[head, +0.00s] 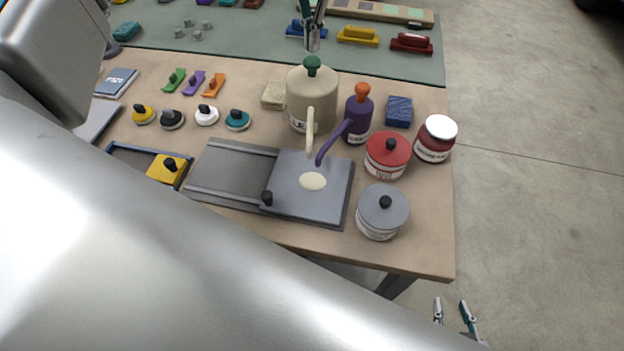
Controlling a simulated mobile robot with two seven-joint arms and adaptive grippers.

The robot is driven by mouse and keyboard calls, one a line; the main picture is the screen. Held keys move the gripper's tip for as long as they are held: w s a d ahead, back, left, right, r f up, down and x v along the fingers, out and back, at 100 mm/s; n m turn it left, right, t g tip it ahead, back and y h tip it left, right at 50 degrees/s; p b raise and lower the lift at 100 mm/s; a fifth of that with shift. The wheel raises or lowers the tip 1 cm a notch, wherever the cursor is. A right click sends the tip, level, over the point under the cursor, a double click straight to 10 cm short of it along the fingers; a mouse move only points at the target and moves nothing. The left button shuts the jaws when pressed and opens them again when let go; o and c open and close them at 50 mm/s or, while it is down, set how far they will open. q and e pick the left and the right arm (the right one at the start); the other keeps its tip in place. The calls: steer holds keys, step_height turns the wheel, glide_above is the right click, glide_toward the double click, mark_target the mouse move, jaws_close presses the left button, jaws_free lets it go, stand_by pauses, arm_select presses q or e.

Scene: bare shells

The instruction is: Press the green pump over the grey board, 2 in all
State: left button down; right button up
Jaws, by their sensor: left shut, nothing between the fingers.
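The green pump (313,66) tops a large cream bottle (325,98) at the back of the bench. The bottle's cream spout reaches forward over the grey board (335,205). A pale cream blob (313,181) lies on the board below the spout. My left gripper (312,46) is shut and empty, pointing down just above the green knob; whether it touches is hard to tell. My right gripper (454,308) is open and empty, low over the floor beyond the bench's front right corner.
A purple bottle with an orange pump (361,92) stands right beside the cream bottle, its spout also reaching the board. A red-lidded pot (387,150), a grey-lidded pot (382,208) and a white-lidded jar (436,138) stand to the right. My silver arm hides the lower left.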

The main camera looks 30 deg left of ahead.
arm_select(q)
steer(key=shift+r, duration=2.55)
